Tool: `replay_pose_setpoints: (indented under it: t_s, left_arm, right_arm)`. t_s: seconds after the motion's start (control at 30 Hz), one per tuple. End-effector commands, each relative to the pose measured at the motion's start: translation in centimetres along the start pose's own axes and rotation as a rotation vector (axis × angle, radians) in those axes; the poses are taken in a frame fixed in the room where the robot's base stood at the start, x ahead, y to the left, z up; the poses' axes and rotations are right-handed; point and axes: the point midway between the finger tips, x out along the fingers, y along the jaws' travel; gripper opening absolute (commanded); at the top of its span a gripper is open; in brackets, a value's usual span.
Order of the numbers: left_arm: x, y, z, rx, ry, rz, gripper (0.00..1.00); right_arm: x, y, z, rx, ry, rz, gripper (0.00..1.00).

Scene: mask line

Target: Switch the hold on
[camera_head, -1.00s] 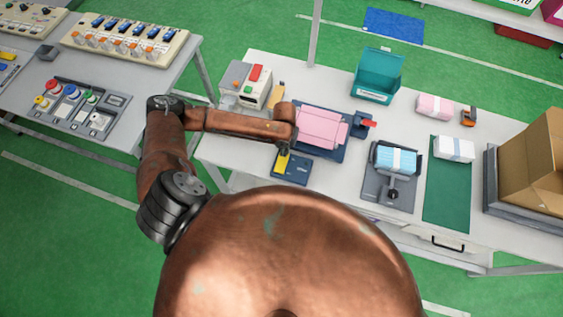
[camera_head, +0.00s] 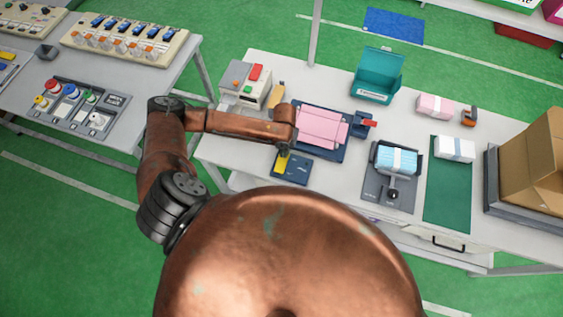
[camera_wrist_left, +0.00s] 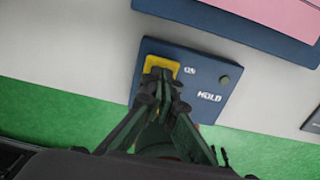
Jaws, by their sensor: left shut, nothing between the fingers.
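The hold switch is a dark blue plate (camera_wrist_left: 205,82) marked "HOLD" and "ON", with a yellow rocker (camera_wrist_left: 174,62) and a small dark green round spot (camera_wrist_left: 224,80). In the head view the plate (camera_head: 298,170) lies near the table's front edge with its yellow part (camera_head: 281,164) at its left side. My left gripper (camera_wrist_left: 161,76) is shut and empty, its tips over the yellow rocker and hiding its middle. I cannot tell whether they touch it. In the head view my left gripper (camera_head: 283,152) is mostly hidden under my wrist. My right gripper is not in view.
Behind the plate is a blue fixture with pink sheets (camera_head: 318,127). To the right are a grey stand with blue masks (camera_head: 397,158), a green mat (camera_head: 446,192) and a cardboard box (camera_head: 530,160).

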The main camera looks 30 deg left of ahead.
Motion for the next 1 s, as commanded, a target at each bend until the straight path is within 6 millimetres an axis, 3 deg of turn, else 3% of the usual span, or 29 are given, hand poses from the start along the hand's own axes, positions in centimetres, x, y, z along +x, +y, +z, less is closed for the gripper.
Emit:
replay_pose_setpoints:
  t_s: [1.0]
  left_arm:
    - [1.5, 0.0, 0.0, 0.000, 0.000, 0.000, 0.00]
  right_arm:
    - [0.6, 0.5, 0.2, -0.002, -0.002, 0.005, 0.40]
